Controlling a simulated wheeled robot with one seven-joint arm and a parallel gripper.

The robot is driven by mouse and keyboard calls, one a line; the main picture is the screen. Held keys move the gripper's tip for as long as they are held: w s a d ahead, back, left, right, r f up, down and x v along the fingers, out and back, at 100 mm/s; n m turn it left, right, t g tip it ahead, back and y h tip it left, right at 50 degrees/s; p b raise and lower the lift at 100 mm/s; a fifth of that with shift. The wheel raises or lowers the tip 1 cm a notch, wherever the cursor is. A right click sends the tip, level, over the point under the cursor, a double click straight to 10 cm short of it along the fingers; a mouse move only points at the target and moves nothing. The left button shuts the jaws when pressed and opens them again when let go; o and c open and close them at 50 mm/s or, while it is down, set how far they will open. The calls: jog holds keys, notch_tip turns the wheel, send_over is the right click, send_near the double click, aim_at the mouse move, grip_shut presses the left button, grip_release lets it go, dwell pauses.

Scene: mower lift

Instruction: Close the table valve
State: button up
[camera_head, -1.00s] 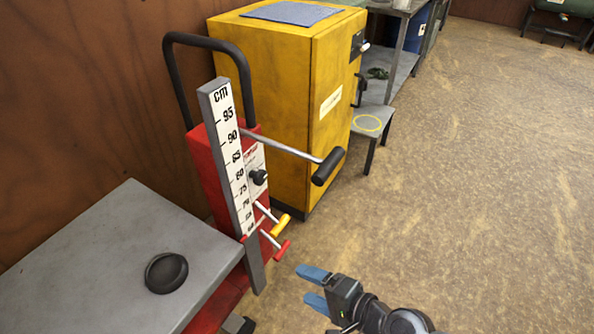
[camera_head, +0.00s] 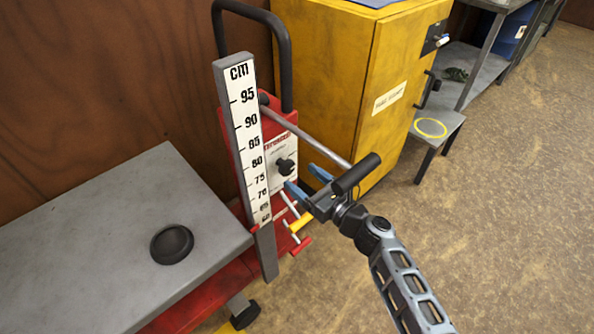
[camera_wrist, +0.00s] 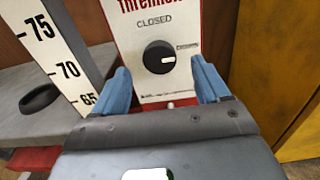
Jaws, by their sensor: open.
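The valve is a round black knob (camera_head: 285,167) on the white panel of the red lift. In the wrist view the knob (camera_wrist: 159,57) sits below the printed word CLOSED. Its white mark points right, toward a smaller label that I cannot read. My gripper (camera_head: 304,181) is open, with blue fingers aimed at the panel. In the wrist view the gripper (camera_wrist: 160,80) has one finger left and one finger right of the knob. The fingers look short of the knob, with nothing between them.
A metal lever with a black grip (camera_head: 356,174) sticks out close above my gripper. Yellow (camera_head: 298,223) and red (camera_head: 300,246) handles are below it. The cm scale (camera_head: 248,140) stands left of the panel, beside the grey lift table (camera_head: 110,240). A yellow cabinet (camera_head: 350,85) stands behind.

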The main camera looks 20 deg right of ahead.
aim_at(289, 169)
jog(key=shift+x, duration=2.1)
jog(key=c, duration=1)
